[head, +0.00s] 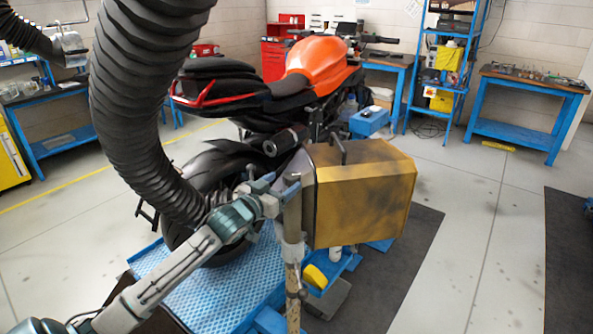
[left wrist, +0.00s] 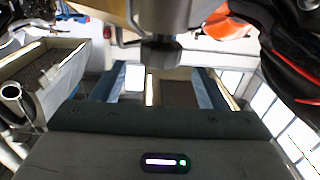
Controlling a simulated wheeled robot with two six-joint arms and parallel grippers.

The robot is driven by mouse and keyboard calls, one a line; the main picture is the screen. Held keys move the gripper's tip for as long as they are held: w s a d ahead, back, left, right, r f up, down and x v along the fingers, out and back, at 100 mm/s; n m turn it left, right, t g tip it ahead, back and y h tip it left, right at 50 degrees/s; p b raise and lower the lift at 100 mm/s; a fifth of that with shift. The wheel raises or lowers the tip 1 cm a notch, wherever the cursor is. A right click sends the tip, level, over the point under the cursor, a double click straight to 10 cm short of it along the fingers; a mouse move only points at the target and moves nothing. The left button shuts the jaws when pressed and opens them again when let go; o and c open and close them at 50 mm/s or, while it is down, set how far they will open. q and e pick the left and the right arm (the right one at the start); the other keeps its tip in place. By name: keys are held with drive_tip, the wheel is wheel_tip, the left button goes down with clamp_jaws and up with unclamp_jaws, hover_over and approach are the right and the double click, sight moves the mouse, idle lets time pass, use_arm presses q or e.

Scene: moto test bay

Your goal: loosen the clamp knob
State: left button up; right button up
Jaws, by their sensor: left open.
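My left gripper (head: 285,190) is open at the upper part of an upright worn metal post (head: 293,225), beside the yellow box-shaped unit (head: 365,190). I cannot tell whether it touches the post. A small fitting (head: 302,293) sits low on the post; I cannot tell whether it is the clamp knob. A dark bent handle (head: 341,152) rises at the top of the yellow unit. In the left wrist view, a dark cylindrical part (left wrist: 162,52) hangs below a grey metal body; its identity is unclear. My right gripper is not in view.
A thick black ribbed hose (head: 140,110) hangs close above my left arm. A motorcycle with an orange tank (head: 315,55) stands behind, over a blue perforated platform (head: 215,295). Blue workbenches (head: 520,125) line the walls.

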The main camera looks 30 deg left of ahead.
sight(296, 172)
use_arm(q)
drive_tip(key=w+p, duration=0.1)
drive_tip(key=w, duration=0.6)
drive_tip(key=shift+w+d+p, duration=0.1)
drive_tip(key=shift+d+p, duration=0.05)
drive_tip(key=shift+p, duration=0.2)
